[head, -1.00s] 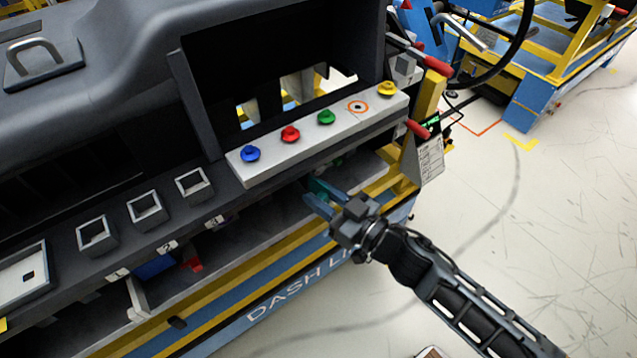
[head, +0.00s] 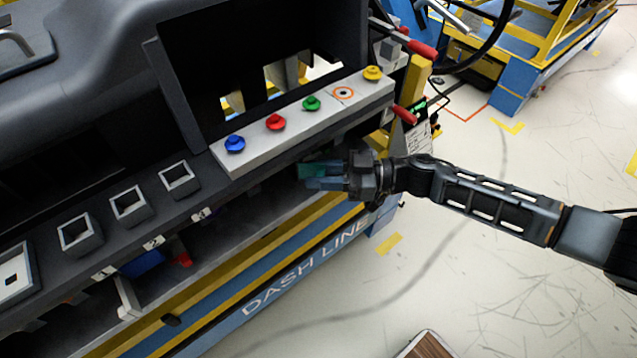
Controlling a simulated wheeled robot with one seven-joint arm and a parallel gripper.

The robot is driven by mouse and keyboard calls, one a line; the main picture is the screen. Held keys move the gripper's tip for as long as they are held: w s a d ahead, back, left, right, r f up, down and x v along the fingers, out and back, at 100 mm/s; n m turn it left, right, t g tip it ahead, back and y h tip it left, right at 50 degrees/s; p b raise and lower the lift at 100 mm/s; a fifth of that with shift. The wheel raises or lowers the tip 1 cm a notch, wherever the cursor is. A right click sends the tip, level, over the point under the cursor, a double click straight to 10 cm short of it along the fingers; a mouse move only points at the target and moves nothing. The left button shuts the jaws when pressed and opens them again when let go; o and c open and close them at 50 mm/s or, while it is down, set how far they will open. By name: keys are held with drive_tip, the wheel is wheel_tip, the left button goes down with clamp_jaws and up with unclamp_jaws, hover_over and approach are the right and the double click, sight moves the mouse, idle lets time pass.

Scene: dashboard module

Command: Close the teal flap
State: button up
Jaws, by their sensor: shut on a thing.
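My gripper (head: 308,177) reaches in from the right, just under the front edge of the grey button panel (head: 290,128). Its blue-grey fingers are shut on a small teal piece, which looks like the teal flap (head: 312,169). Only a little teal shows at the fingers. The rest of the flap is hidden by the fingers and the panel's overhang, so I cannot tell its exact angle.
The panel carries blue, red, green and yellow knobs close above my gripper. Square dark frames (head: 129,205) line the dashboard to the left. A shelf with a blue bin (head: 141,262) runs below. Red-handled levers (head: 405,114) stand to the right. The floor at right is open.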

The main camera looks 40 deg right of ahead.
drive_tip(key=n+g+y+b, duration=0.1)
drive_tip(key=n+g+b, duration=0.1)
drive_tip(key=b, duration=0.1)
drive_tip(key=w+d+f+n+g+y+b, duration=0.1)
drive_tip(key=g, duration=0.1)
drive_tip(key=shift+y+b, duration=0.3)
drive_tip(key=shift+b, duration=0.05)
drive_tip(key=g+b, duration=0.1)
drive_tip(key=n+g+b, duration=0.1)
drive_tip(key=n+g+y+b, duration=0.1)
drive_tip(key=shift+w+d+r, duration=0.2)
drive_tip(key=shift+w+r, duration=0.1)
drive_tip(key=o, duration=0.8)
drive_tip(key=shift+o, duration=0.4)
drive_tip(key=shift+d+r, duration=0.1)
drive_tip(key=shift+w+r, duration=0.15)
drive_tip(key=shift+r, duration=0.1)
